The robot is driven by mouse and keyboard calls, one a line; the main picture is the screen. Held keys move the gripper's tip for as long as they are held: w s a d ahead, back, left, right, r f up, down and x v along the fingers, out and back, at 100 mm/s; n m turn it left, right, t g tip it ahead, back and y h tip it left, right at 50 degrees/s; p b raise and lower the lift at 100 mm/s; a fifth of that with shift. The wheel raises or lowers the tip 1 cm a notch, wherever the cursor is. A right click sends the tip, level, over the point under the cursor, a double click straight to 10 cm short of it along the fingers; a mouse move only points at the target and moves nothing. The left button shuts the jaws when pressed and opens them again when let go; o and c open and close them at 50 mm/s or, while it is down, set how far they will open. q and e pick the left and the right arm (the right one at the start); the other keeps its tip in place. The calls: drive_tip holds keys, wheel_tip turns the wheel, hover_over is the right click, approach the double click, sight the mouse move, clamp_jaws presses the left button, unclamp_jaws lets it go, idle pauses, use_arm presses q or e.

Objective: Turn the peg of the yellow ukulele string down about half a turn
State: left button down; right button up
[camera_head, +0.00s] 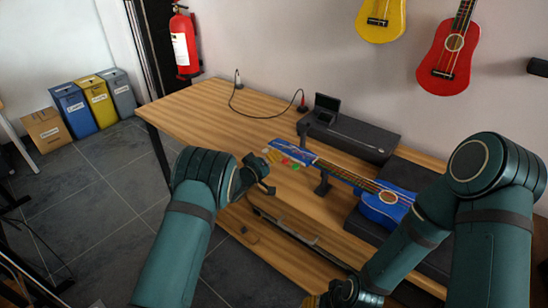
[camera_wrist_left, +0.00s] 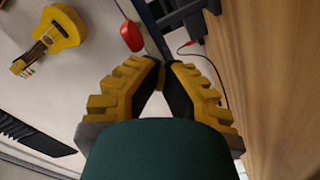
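The blue ukulele (camera_head: 383,208) lies across the table, its neck on a dark stand (camera_head: 323,184) and its headstock (camera_head: 291,151) pointing left. Small coloured pegs (camera_head: 285,161) show along the headstock's near side, among them yellow, green and red; they are too small to tell how each is turned. My left gripper (camera_head: 268,179) is just left and in front of the headstock, apart from it. Its fingers show a gap with nothing held, also in the left wrist view (camera_wrist_left: 162,68). My right gripper (camera_head: 335,297) is at the bottom edge, partly cut off; its fingers are unclear.
The wooden table (camera_head: 205,108) has free room at its left. A black case (camera_head: 350,135) and a cable (camera_head: 262,115) lie at the back. A red ukulele (camera_head: 448,55) and a yellow ukulele (camera_head: 381,18) hang on the wall. My right arm covers the table's right side.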

use_arm(q)
drive_tip(key=shift+m, duration=0.7)
drive_tip(key=c, duration=1.1)
unclamp_jaws()
drive_tip(key=shift+c, duration=0.2)
drive_tip(key=v, duration=1.2)
